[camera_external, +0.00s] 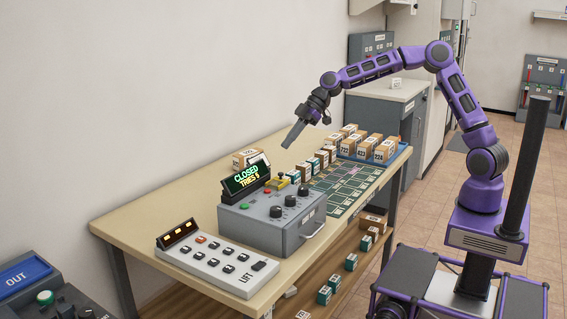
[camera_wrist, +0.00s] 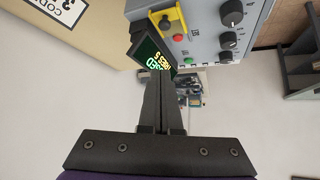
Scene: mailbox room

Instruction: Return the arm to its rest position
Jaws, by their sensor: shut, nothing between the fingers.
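My purple arm rises from my base at the right of the external view and reaches left over the table. My gripper (camera_external: 290,142) is shut and empty, pointing down and left above the back of the table. In the wrist view my gripper (camera_wrist: 163,85) shows its two fingers together, with nothing between them. Beyond the fingertips is the grey control box (camera_wrist: 215,30) with a lit display (camera_wrist: 155,55), partly hidden by the fingers. In the external view the display (camera_external: 246,178) on the control box (camera_external: 275,222) reads "CLOSED" and "TRIES", with a digit I cannot read surely.
The wooden table (camera_external: 130,222) bears a button panel (camera_external: 217,264), a green slotted mat (camera_external: 340,190), small boxes and a blue tray (camera_external: 398,152) of cartons. A grey cabinet (camera_external: 390,100) stands behind. Boxes sit on the lower shelf. The air around my arm looks clear.

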